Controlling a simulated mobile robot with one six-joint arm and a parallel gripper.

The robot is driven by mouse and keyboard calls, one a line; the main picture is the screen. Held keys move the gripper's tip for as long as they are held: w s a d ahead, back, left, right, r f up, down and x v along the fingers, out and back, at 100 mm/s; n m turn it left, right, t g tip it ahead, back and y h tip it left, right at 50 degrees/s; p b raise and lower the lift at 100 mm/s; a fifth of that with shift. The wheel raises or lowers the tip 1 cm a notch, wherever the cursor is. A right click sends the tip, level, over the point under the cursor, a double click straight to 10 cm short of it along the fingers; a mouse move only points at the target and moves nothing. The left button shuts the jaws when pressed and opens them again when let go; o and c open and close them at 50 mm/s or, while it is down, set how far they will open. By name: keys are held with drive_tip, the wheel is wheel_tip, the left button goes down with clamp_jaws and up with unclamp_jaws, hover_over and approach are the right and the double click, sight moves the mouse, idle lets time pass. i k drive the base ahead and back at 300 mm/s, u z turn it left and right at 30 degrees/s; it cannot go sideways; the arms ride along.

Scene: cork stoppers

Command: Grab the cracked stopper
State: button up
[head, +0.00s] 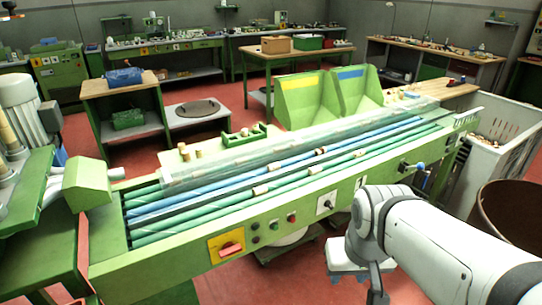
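Several small tan cork stoppers lie on the long green sorting machine (180,262). One stopper (260,190) lies on the front rollers, another (320,150) lies farther back, and a third (359,153) is to the right. Some more stand on the ledge behind, such as a stopper (185,156) at the left. They are too small to tell which is cracked. My white arm enters from the lower right. My gripper (376,292) appears as a dark part pointing down in front of the machine, apart from the stoppers. Its fingers are not clear.
A clear cover (225,168) runs along the back of the rollers. Green bins with yellow and blue labels (305,100) stand behind. A pale crate (492,160) with stoppers and a brown round container (510,215) are at the right. Red floor shows between benches.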

sight(276, 166)
drive_tip(key=k, duration=0.9)
drive_tip(key=z, duration=0.4)
drive_tip(key=i, duration=2.3)
drive_tip(key=u, duration=1.1)
drive_tip(key=i, duration=0.35)
drive_tip(key=u, duration=0.3)
